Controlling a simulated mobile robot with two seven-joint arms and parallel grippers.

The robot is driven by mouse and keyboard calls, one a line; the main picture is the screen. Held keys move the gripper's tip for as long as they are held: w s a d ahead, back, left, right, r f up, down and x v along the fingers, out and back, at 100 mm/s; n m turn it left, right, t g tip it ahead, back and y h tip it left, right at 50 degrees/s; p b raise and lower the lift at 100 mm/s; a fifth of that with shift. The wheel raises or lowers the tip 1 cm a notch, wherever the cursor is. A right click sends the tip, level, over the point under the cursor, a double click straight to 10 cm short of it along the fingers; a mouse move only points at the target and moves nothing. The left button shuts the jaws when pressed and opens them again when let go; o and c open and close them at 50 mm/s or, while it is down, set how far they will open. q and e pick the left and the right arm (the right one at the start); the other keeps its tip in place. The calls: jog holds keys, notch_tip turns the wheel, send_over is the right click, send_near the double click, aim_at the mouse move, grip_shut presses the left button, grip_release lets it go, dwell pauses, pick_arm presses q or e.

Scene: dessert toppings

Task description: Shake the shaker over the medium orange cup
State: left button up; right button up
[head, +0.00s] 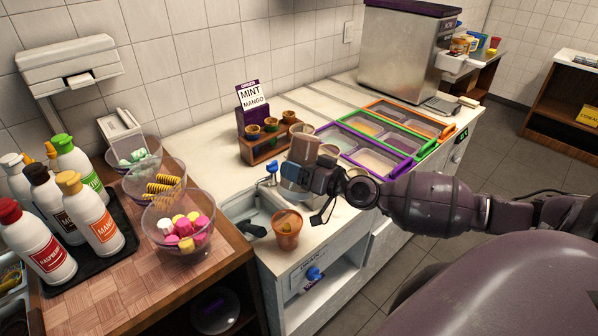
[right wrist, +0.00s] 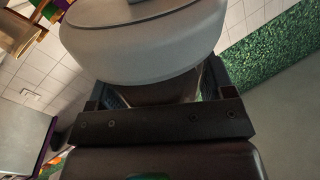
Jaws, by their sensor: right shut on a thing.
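The orange cup (head: 287,230) stands upright on the counter by the sink, with some contents showing inside. My right gripper (head: 302,178) is above and slightly right of it, shut on the shaker (head: 302,150). The shaker is held apart from the cup, with the gripper covering part of its body. In the right wrist view, the shaker's wide pale grey end (right wrist: 145,40) fills the top, with a darker body between the fingers. Whether anything falls from it cannot be seen. My left gripper is not in view.
A wooden cone holder (head: 262,150) and menu sign (head: 252,97) stand behind the shaker. Topping trays (head: 365,160) lie to the right. Glass bowls (head: 200,245) and syrup bottles (head: 100,220) fill the left wooden counter. The sink (head: 240,208) is left of the cup.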

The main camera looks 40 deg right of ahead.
aim_at(309, 153)
jog(key=shift+r+p, duration=0.75)
jog(key=shift+r, duration=1.85)
notch_tip(309, 153, down, 8)
jog(key=b, duration=0.5)
jog(key=shift+f, duration=0.1)
jog(key=shift+r, duration=0.2)
